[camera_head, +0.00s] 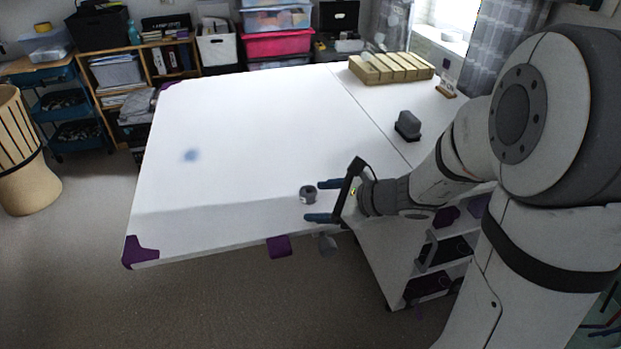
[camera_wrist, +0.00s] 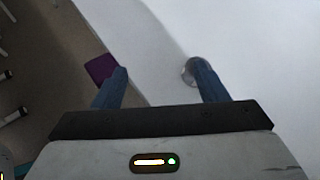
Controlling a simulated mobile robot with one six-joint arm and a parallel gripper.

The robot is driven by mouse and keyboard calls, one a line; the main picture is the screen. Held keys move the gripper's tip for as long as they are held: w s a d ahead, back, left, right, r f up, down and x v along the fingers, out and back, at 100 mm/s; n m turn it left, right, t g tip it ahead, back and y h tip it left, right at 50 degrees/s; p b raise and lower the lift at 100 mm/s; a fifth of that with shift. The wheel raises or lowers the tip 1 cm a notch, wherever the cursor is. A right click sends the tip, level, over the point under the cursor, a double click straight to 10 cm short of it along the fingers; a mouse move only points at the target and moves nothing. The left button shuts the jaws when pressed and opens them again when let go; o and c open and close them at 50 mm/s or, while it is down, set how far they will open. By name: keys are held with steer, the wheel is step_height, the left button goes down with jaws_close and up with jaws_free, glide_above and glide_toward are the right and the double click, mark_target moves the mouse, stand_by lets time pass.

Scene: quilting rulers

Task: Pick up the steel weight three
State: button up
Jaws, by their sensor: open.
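A small round grey steel weight (camera_head: 308,194) stands on the white table (camera_head: 240,130) near its front edge. I cannot read any number on it. My gripper (camera_head: 320,201) is open, with its two blue fingers pointing left, close to the weight. In the wrist view the weight (camera_wrist: 188,70) shows at the tip of the right finger, which hides part of it. The gap between the fingers (camera_wrist: 161,69) is empty. I cannot tell whether the finger touches the weight.
A dark grey block (camera_head: 407,125) stands on the table's right part. A wooden slotted rack (camera_head: 390,69) is at the back right. A purple piece (camera_head: 279,246) sits at the front edge, and another (camera_head: 140,252) covers the front left corner.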

mark_target(306, 191)
steer(key=w+f+m+t, duration=0.1)
steer(key=w+d+f+m, duration=0.1)
steer(key=w+m, duration=0.1)
steer(key=w+d+f+m+t, duration=0.1)
steer(key=m, duration=0.1)
steer(key=shift+w+f+t+h+b, duration=0.1)
steer(key=shift+w+t+h+b, duration=0.2)
steer(key=shift+w+b, duration=0.1)
steer(key=shift+w+f+m, duration=0.15)
steer(key=shift+w+m, duration=0.15)
steer(key=x, duration=0.7)
steer(key=shift+w+a, duration=0.1)
steer(key=shift+a, duration=0.1)
steer(key=shift+c, duration=0.6)
steer(key=c, duration=1.2)
